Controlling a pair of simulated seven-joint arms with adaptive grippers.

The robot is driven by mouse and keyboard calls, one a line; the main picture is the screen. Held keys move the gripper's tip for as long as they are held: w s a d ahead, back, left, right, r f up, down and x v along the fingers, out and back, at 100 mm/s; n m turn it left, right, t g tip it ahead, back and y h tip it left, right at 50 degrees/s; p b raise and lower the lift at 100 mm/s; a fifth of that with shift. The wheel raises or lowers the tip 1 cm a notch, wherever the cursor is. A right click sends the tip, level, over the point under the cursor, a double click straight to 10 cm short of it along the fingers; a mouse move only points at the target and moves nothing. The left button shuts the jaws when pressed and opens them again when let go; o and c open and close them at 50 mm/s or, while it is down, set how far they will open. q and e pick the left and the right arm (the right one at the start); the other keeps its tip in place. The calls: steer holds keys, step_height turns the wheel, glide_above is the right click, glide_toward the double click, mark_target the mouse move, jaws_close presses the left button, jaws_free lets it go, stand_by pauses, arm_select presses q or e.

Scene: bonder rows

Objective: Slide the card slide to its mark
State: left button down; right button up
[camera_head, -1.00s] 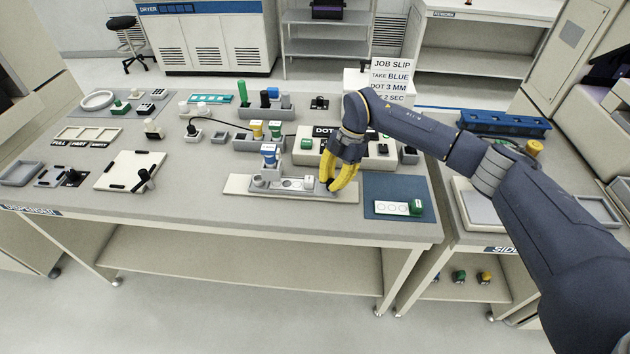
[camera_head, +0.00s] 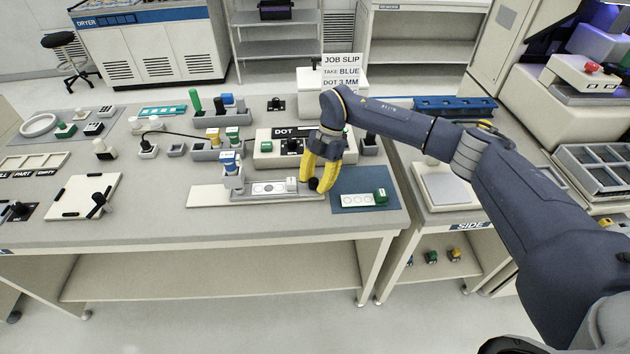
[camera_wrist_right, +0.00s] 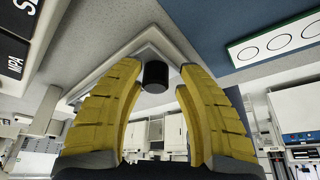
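The card slide (camera_head: 268,198) is a grey bar on a pale base plate (camera_head: 206,196) on the bench. It carries a white card with circles (camera_head: 268,188) and a small white block (camera_head: 292,184). A black knob (camera_head: 313,184) is at its right end. My right gripper (camera_head: 317,186) points down at that end. In the right wrist view, the knob (camera_wrist_right: 155,76) shows between the two yellow fingers of my right gripper (camera_wrist_right: 158,85), with a gap at each side. The fingers are apart. I cannot make out the mark. My left gripper is out of view.
A blue-topped dispensing head (camera_head: 230,163) stands over the slide's left part. The DOT box (camera_head: 265,147) stands behind. Bare bench front (camera_head: 250,222) is clear.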

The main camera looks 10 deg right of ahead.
steer(key=v, duration=1.2)
stand_by(0.5)
